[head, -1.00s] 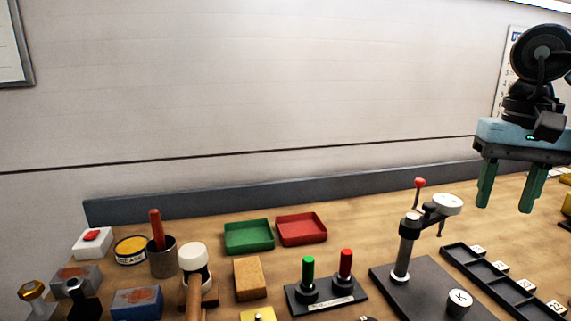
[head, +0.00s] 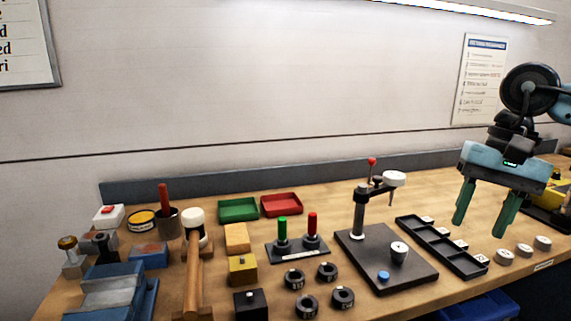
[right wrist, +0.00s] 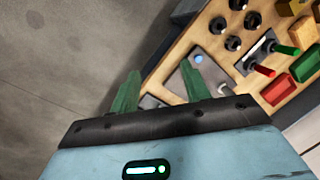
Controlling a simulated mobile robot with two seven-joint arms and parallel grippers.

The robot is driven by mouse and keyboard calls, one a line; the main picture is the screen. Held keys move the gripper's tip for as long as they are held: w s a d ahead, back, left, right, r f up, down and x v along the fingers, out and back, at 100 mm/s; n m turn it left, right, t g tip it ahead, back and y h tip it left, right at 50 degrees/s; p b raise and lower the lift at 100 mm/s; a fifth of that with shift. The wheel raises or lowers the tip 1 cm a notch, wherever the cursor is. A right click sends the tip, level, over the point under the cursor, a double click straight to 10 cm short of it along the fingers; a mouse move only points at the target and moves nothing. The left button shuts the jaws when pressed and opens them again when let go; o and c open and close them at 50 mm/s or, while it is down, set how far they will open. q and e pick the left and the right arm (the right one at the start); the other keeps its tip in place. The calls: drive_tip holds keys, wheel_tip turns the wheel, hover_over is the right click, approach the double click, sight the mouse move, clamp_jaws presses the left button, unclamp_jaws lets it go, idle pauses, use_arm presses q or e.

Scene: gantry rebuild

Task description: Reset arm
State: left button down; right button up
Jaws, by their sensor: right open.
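A dark stand (head: 359,215) rises from a dark base plate (head: 412,272) on the bench. A short dark arm at its top carries a white round disc (head: 394,179) to the right and a lever with a red knob (head: 371,161). My right gripper (head: 479,228) hangs in the air to the right of the stand, fingers pointing down, apart and empty. In the right wrist view its two green fingers (right wrist: 161,66) are spread, and part of the base plate (right wrist: 212,70) shows beyond them. My left gripper is not in view.
A black slotted tray (head: 455,253) lies right of the plate, with several pale round pieces (head: 504,257) beyond it. A red and a green handle (head: 283,228), red and green trays (head: 282,205), black rings (head: 343,297) and a mallet (head: 193,270) stand left. A blue bin (head: 480,306) is below.

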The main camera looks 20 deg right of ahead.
drive_tip(key=a+f+m+t+y+p, duration=0.2)
drive_tip(key=a+f+m+t+y, duration=0.15)
drive_tip(key=f+m, duration=0.65)
drive_tip(key=a+f+m+t+y+p, duration=0.15)
drive_tip(key=f+m+t, duration=0.5)
drive_tip(key=m, duration=0.65)
drive_tip(key=a+f+m+t+y+p, duration=0.2)
drive_tip(key=a+f+m+t+y, duration=0.15)
drive_tip(key=f+m, duration=0.75)
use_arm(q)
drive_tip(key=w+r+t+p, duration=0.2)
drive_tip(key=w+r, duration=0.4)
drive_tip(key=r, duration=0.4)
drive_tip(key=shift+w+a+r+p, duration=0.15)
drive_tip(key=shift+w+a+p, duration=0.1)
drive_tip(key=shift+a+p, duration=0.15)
use_arm(e)
drive_tip(key=s+a+f+m+g+h, duration=0.2)
drive_tip(key=s+a+f+m+h, duration=0.2)
drive_tip(key=s+a+f+m, duration=0.3)
drive_tip(key=s+a+f+m+g+h, duration=0.3)
drive_tip(key=s+a+f+m, duration=0.5)
drive_tip(key=s+m, duration=0.5)
wheel_tip(320, 180, down, 2)
drive_tip(key=m+h, duration=0.1)
drive_tip(key=m, duration=0.6)
drive_tip(key=shift+s+a+h, duration=0.15)
drive_tip(key=shift+s+h, duration=0.2)
drive_tip(key=shift+s, duration=0.05)
